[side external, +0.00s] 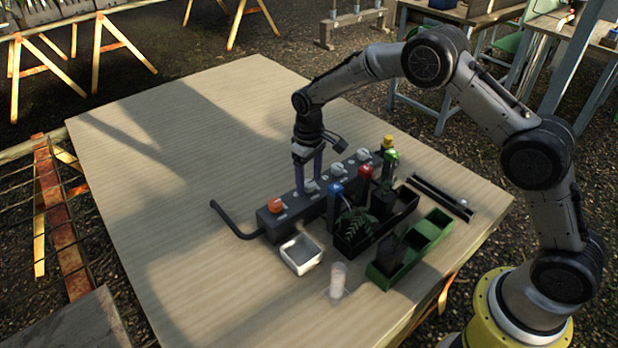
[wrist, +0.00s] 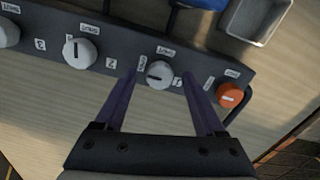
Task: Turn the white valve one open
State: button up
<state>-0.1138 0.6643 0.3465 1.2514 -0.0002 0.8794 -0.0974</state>
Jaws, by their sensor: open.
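A dark valve block (side external: 290,214) carries an orange knob (side external: 275,204) at its near left end, then several white knobs in a row. The white knob beside the orange one (side external: 311,186) has my gripper (side external: 308,186) right over it. In the wrist view this white knob (wrist: 159,75) sits between the two purple fingertips (wrist: 159,74), with gaps visible on both sides. Its dark mark runs roughly along the block. The neighbouring white knob (wrist: 80,52) has its mark running across the block. My gripper is open and empty. Which knob is numbered one is not readable.
A white tray (side external: 302,254), a clear cup (side external: 338,280), a black crate (side external: 375,237) and a green bin (side external: 432,228) are nearby. The table's left side is clear.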

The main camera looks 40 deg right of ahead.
notch_tip(320, 180, up, 14)
dwell(0.5)
notch_tip(320, 180, up, 10)
jog(key=t, duration=0.2)
send_over(309, 182)
jog(key=s+d, duration=0.2)
jog(key=s, duration=0.1)
jog(key=s+d+r+t, duration=0.2)
jog(key=s+r, duration=0.7)
jog(key=s, duration=0.2)
jog(key=s+d+m+t, duration=0.2)
jog(key=s, duration=1.2)
jog(key=s+f, duration=0.8)
jog(key=f, duration=0.1)
jog(key=shift+f, duration=0.2)
